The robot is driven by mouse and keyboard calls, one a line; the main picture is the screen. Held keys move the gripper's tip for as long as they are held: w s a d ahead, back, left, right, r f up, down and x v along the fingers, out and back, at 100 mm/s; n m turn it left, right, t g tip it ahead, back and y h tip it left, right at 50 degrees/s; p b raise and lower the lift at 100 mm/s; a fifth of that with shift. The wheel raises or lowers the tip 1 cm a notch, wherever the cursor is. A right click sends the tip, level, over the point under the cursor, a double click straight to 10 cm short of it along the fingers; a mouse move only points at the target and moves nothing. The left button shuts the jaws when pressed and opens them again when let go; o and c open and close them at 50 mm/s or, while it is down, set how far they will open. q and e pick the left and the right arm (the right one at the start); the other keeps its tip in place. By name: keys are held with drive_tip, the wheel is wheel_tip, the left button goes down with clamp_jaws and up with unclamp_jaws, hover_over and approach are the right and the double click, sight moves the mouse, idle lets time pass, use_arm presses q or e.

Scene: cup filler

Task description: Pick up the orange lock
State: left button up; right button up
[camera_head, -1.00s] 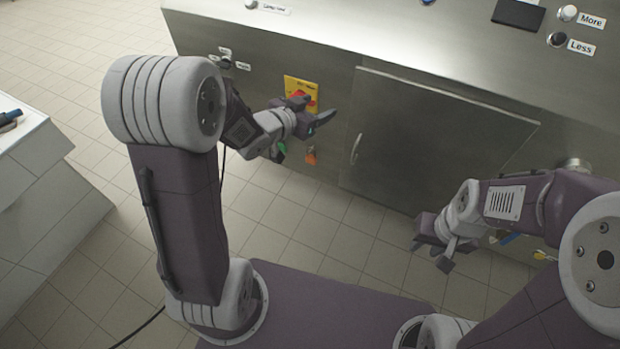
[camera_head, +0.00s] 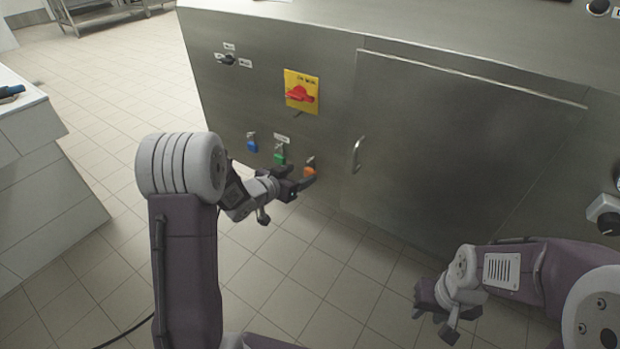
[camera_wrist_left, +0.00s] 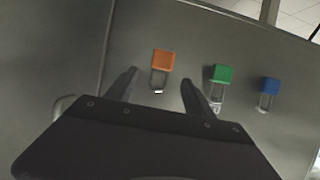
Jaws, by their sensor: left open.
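The orange lock (camera_head: 310,172) hangs on the front of the steel machine, the rightmost of three padlocks. It also shows in the left wrist view (camera_wrist_left: 162,61) with its shackle, ahead of and between my left fingers. My left gripper (camera_head: 297,182) is open and empty, just left of and slightly below the orange lock in the head view. In the left wrist view my left gripper (camera_wrist_left: 160,84) has its fingers apart, and I cannot tell the remaining distance. My right gripper (camera_head: 434,312) is at the lower right, away from the locks, with its fingers apart.
A green lock (camera_head: 279,157) and a blue lock (camera_head: 252,146) hang left of the orange one. A red rotary switch on a yellow plate (camera_head: 301,93) sits above. A cabinet door (camera_head: 455,150) with a handle (camera_head: 356,155) is to the right.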

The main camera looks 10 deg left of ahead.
sight(309, 170)
use_arm(q)
drive_tip(key=b+x, duration=0.2)
drive_tip(key=x, duration=0.3)
drive_tip(key=shift+a+f+b, duration=0.1)
drive_tip(key=shift+f+b, duration=0.1)
drive_tip(key=shift+b, duration=0.15)
drive_tip(key=shift+w, duration=0.25)
drive_tip(key=shift+r, duration=0.15)
clamp_jaws()
